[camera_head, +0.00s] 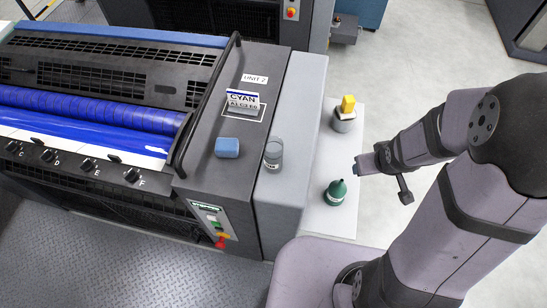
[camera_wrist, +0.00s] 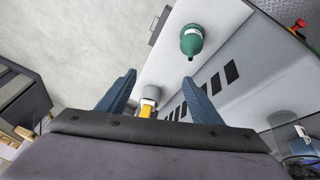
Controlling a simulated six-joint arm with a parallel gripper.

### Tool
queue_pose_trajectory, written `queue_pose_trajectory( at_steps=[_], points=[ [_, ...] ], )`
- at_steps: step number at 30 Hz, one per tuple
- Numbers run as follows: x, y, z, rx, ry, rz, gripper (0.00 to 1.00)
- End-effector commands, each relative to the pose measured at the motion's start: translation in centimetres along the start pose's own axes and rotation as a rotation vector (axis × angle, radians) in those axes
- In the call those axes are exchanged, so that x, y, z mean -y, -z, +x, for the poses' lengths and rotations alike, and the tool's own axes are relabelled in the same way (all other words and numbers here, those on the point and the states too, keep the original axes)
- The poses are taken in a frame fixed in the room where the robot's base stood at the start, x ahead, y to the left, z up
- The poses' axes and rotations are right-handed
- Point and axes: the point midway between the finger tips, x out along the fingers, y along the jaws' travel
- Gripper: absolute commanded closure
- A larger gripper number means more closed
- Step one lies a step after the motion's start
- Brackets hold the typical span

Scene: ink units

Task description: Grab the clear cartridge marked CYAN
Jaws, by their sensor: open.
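A clear, greyish cartridge (camera_head: 273,153) stands upright on the light grey ledge at the right end of the press, with a small label at its base too small to read. A sign reading CYAN (camera_head: 242,99) stands on the dark press top to its upper left. My gripper (camera_head: 358,168) is to the right of the cartridge, above the white side shelf, apart from it. In the wrist view, my gripper (camera_wrist: 158,82) has its two blue fingers spread with nothing held between them. A clear round shape at the wrist view's right edge may be the cartridge; I cannot tell.
A green bottle (camera_head: 336,192) and a grey container with a yellow top (camera_head: 345,112) stand on the white shelf (camera_head: 318,213). A blue block (camera_head: 227,147) lies left of the cartridge. A black rail (camera_head: 207,105) runs along the press. The ledge around the cartridge is clear.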

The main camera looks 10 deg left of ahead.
Motion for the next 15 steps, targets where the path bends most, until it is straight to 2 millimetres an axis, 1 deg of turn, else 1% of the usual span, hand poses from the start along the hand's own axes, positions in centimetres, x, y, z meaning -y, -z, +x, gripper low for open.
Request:
queue_pose_trajectory(
  at_steps=[1,3,5,7,11,15],
  points=[
    [0.3,0.7,1.0,-0.048,0.015,-0.044,0.41],
    [0.9,2.1,2.1,-0.133,0.04,-0.103,0.41],
    [1.8,3.2,2.8,-0.209,0.071,-0.151,0.41],
    [3.2,4.4,3.3,-0.3,0.115,-0.198,0.41],
    [6.2,6.2,3.3,-0.468,0.212,-0.258,0.41],
    [9.7,7.2,2.3,-0.642,0.331,-0.288,0.41]
  ],
)
